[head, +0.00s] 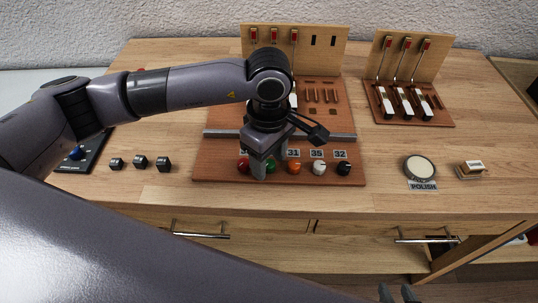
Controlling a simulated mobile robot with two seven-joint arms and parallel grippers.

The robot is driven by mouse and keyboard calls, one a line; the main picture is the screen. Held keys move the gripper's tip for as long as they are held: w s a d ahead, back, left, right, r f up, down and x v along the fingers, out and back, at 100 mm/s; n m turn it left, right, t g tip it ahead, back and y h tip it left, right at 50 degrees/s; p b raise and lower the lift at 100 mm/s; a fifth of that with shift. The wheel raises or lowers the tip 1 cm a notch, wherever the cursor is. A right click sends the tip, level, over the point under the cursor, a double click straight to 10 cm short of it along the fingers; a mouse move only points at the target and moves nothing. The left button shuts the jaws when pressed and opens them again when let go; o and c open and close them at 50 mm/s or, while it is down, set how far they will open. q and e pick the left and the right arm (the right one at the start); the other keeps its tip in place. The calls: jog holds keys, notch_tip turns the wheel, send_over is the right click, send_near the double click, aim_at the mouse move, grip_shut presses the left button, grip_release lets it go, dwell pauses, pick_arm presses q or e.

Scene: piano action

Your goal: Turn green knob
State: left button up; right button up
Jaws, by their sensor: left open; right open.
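The green knob (271,168) is in a row of coloured knobs along the front of the wooden piano-action board (215,172). It is partly hidden by my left gripper (266,168), which points down over the row from above. One grey finger shows between the red knob (243,165) and the green knob. My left gripper is open; I cannot tell whether it touches the green knob. My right gripper (397,294) is open at the bottom edge of the view, only its fingertips showing, away from the board.
Orange (294,168), white (319,168) and black (344,169) knobs continue the row to the right. Small black blocks (140,162) stand to the left. A polish tin (420,168) and a second action stand (410,75) are on the right. Bare table lies between.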

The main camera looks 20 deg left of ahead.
pick_arm(q)
grip_shut()
